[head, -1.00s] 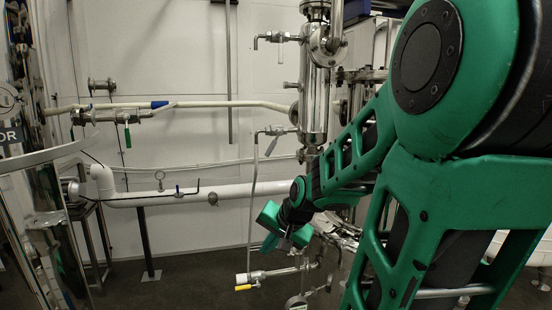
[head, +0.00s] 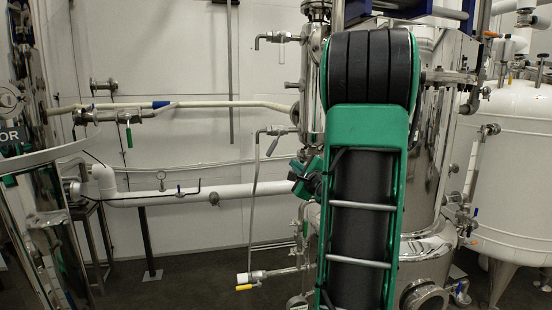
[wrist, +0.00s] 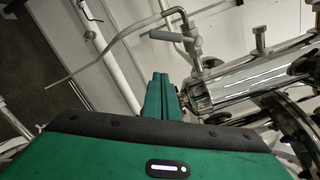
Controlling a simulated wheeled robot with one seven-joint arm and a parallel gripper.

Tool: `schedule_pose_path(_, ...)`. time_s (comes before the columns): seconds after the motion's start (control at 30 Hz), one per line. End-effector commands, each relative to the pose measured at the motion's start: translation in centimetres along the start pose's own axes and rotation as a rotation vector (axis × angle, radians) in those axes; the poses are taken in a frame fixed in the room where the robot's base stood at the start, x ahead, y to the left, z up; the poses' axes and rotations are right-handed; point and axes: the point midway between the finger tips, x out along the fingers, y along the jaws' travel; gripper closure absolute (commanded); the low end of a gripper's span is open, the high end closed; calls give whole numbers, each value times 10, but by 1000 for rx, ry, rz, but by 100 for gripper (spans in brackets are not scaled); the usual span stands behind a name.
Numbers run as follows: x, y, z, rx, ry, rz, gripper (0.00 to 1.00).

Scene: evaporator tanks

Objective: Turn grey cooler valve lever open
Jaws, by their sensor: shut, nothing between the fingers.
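A grey valve lever (wrist: 172,34) shows in the upper middle of the wrist view, on a small valve with a thin bent pipe. It appears to be the lower grey lever (head: 272,146) in the head view, slanting down from its valve left of the steel column. Another grey lever (head: 280,53) hangs on a valve higher up. My gripper (wrist: 160,76) is shut and empty. Its green fingers point toward the valve area and look apart from the lever. In the head view my arm hides most of the gripper.
The shiny steel column (head: 312,75) stands right beside the valves. A white horizontal pipe (head: 235,190) and a thin cream pipe (head: 220,104) run along the wall. A yellow-handled valve (head: 244,287) is low down. A large white tank (head: 525,150) stands at right.

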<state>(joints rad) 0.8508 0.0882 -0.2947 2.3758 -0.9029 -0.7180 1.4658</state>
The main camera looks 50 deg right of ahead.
Motion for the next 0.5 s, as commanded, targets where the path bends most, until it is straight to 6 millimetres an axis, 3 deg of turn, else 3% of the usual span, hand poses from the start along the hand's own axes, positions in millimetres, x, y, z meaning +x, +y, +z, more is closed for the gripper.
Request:
schedule_pose_path(0.33, 67, 1, 1, -3, -3, 2, 100)
schedule_pose_path(0.5, 72, 0, 24, -3, -4, 0, 100)
